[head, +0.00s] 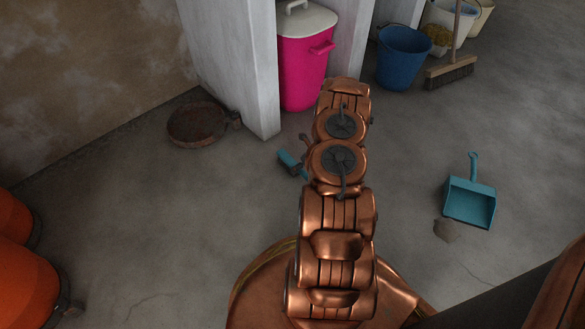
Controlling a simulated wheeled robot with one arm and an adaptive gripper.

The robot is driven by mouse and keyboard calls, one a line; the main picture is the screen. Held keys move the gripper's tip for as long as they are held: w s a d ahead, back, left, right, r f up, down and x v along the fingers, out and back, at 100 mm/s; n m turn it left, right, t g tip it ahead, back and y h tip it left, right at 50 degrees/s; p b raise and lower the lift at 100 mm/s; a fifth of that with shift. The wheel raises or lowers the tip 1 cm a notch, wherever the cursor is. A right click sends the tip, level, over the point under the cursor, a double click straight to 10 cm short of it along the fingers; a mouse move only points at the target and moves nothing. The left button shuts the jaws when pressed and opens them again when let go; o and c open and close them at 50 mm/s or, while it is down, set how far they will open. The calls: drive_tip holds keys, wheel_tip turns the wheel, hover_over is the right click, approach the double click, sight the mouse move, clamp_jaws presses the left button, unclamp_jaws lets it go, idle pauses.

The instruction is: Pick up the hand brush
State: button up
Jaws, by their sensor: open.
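The hand brush (289,162) lies on the grey floor near the middle of the head view, just left of my arm. Its teal part shows, with a dark part at its right end; the rest is hidden behind my arm. My gripper (304,142) is mostly hidden behind the arm's links. Only a small copper piece of it sticks out on the left, close to the brush. I cannot tell whether it touches the brush. Nothing is seen held.
A teal dustpan (469,202) lies on the right, with a small brown lump (446,230) beside it. A rusty pan (196,123) lies by the white pillar (236,65). A pink bin (302,75), blue bucket (404,58) and broom (449,73) stand behind. Orange objects (25,285) stand lower left.

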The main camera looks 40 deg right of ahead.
sight(299, 172)
drive_tip(key=x, duration=0.1)
drive_tip(key=b+x, duration=0.1)
drive_tip(key=x, duration=0.1)
drive_tip(key=shift+s+a+f+b, duration=0.15)
drive_tip(key=shift+a+f+b, duration=0.05)
drive_tip(key=shift+f+b, duration=0.25)
drive_tip(key=shift+w+f, duration=0.25)
clamp_jaws()
drive_tip(key=shift+a+r, duration=0.1)
drive_tip(key=shift+r, duration=0.05)
wheel_tip(299, 172, up, 4)
drive_tip(key=shift+s+f+p, duration=0.1)
drive_tip(key=shift+p, duration=1.15)
drive_tip(key=s+a+p, duration=0.1)
drive_tip(key=s, duration=0.4)
drive_tip(key=s+a+p, duration=0.1)
drive_tip(key=s+a, duration=0.1)
drive_tip(key=s, duration=0.3)
drive_tip(key=s+a+r+p, duration=0.1)
drive_tip(key=s, duration=0.4)
drive_tip(key=shift+a+p, duration=0.2)
drive_tip(key=shift+p, duration=0.2)
